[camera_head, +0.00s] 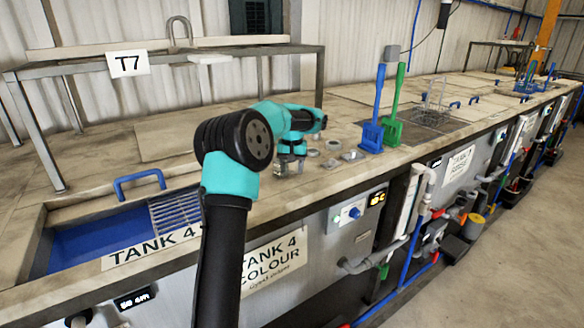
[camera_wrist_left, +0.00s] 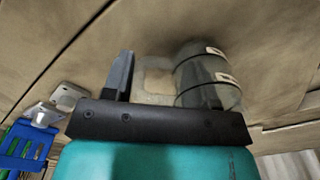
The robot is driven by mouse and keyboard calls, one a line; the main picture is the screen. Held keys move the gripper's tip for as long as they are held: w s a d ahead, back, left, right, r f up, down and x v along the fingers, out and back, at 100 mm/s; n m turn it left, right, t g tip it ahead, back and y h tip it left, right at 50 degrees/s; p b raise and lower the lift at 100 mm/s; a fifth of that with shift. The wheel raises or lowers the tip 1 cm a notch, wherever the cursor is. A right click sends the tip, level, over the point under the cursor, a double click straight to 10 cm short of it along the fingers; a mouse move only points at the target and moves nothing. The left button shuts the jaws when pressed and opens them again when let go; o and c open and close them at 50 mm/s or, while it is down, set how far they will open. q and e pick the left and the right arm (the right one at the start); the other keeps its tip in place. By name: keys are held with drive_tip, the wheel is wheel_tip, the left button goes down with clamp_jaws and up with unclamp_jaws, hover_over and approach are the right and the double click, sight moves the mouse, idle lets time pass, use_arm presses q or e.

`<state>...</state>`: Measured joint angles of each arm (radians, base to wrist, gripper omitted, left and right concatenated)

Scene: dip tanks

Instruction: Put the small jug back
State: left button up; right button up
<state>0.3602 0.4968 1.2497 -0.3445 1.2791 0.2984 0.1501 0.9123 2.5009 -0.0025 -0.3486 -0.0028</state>
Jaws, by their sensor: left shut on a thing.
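My left gripper (camera_head: 291,158) is over the worktop behind the Tank 4 front. It is shut on a clear, see-through vessel that looks like the small jug (camera_wrist_left: 205,72). In the left wrist view the jug has dark bands and pale labels. One dark finger of the gripper (camera_wrist_left: 165,92) shows left of it; the other is partly hidden by it. In the head view the jug is small and mostly hidden by the gripper, so I cannot tell whether it touches the worktop. My right gripper is not in view.
Several small grey pieces (camera_head: 332,145) lie on the worktop just right of the gripper. Blue (camera_head: 372,136) and green (camera_head: 393,132) paddles stand beyond them. The blue Tank 4 basin (camera_head: 95,240) is open at the left, with a blue handle (camera_head: 139,184) behind it.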

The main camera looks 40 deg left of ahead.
use_arm(q)
drive_tip(key=shift+f, duration=0.1)
drive_tip(key=o, duration=1.1)
wheel_tip(320, 180, up, 12)
drive_tip(key=shift+r, duration=0.15)
idle(0.5)
